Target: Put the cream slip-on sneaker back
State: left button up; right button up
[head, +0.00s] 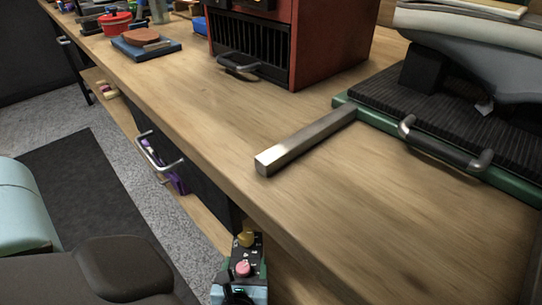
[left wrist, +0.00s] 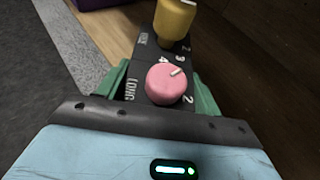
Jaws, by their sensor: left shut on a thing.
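I cannot make out a cream slip-on sneaker in either view. My left gripper (head: 241,258) is low in the head view, beside the workbench's front edge. In the left wrist view its green fingers (left wrist: 165,72) are shut on either side of a dark control panel (left wrist: 130,72) with printed numbers and "LONG". A pink knob (left wrist: 168,84) and a yellow knob (left wrist: 175,20) stand on this panel. The pink knob also shows in the head view (head: 243,269), with the yellow one (head: 246,239) beyond it. My right gripper is not in view.
The wooden workbench (head: 200,110) has clear room in front. A red cabinet (head: 335,40) with a black grille stands behind. At right, a pale curved machine (head: 475,62) rests over a ribbed black mat on a green base; a metal bar (head: 305,140) juts left. Purple items (head: 172,172) sit below the bench.

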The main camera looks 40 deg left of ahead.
pick_arm(q)
jog(key=shift+w+a+f, duration=0.1)
jog(key=shift+w+a, duration=0.1)
jog(key=shift+w, duration=0.2)
jog(key=w+a+f+b, duration=0.2)
jog(key=w+a+b, duration=0.1)
jog(key=w, duration=0.4)
jog(key=w+a+f+b, duration=0.3)
jog(key=w, duration=0.4)
jog(key=o, duration=1.9)
jog(key=shift+f, duration=0.15)
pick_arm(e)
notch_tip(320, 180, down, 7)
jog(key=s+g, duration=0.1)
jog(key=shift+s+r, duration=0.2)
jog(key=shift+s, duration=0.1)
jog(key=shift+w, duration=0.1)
